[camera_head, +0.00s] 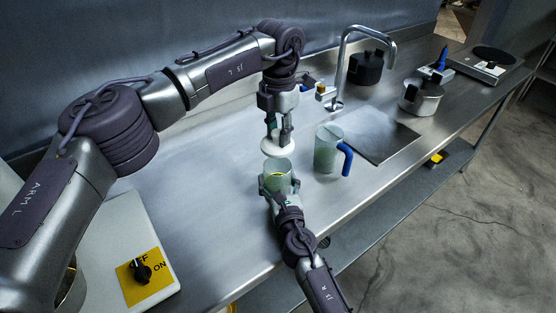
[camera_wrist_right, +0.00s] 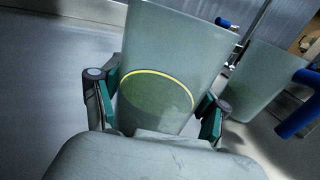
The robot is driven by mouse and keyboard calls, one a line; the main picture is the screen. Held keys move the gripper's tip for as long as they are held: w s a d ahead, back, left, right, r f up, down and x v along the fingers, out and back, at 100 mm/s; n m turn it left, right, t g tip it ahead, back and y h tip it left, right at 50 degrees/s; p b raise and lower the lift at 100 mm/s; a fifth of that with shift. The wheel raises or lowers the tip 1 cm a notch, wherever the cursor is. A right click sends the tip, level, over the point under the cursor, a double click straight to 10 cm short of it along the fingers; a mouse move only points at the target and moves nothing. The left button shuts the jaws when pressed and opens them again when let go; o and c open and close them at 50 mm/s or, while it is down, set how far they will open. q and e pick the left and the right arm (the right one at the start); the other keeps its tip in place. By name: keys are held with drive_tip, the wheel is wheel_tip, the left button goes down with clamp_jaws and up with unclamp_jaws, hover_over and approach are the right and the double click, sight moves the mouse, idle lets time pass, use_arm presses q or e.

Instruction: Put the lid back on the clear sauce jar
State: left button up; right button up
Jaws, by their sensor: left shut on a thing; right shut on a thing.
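The clear sauce jar (camera_head: 277,168) stands near the middle of the steel counter, with a yellow-edged greenish sauce low inside. My right gripper (camera_head: 278,186) is shut around its lower part from the front. The right wrist view shows the jar (camera_wrist_right: 178,55) between the two fingers of my right gripper (camera_wrist_right: 155,115). My left gripper (camera_head: 278,136) is above the jar, pointing down, shut on the white round lid (camera_head: 277,147). The lid is close above the jar's rim in the head view. The exact gap between them is hard to tell.
A clear jug with a blue handle (camera_head: 328,150) stands just right of the jar; it also shows in the right wrist view (camera_wrist_right: 262,80). A yellow switch plate (camera_head: 145,278) is front left. Counter left of the jar is clear.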

use_arm(q)
drive_tip(key=shift+f, duration=1.85)
drive_tip(key=shift+f, duration=0.15)
drive_tip(key=shift+f, duration=0.7)
drive_tip(key=shift+f, duration=0.7)
drive_tip(key=o, duration=1)
drive_tip(key=shift+r, duration=0.1)
wheel_tip(320, 180, up, 12)
drive_tip(key=shift+f, duration=0.1)
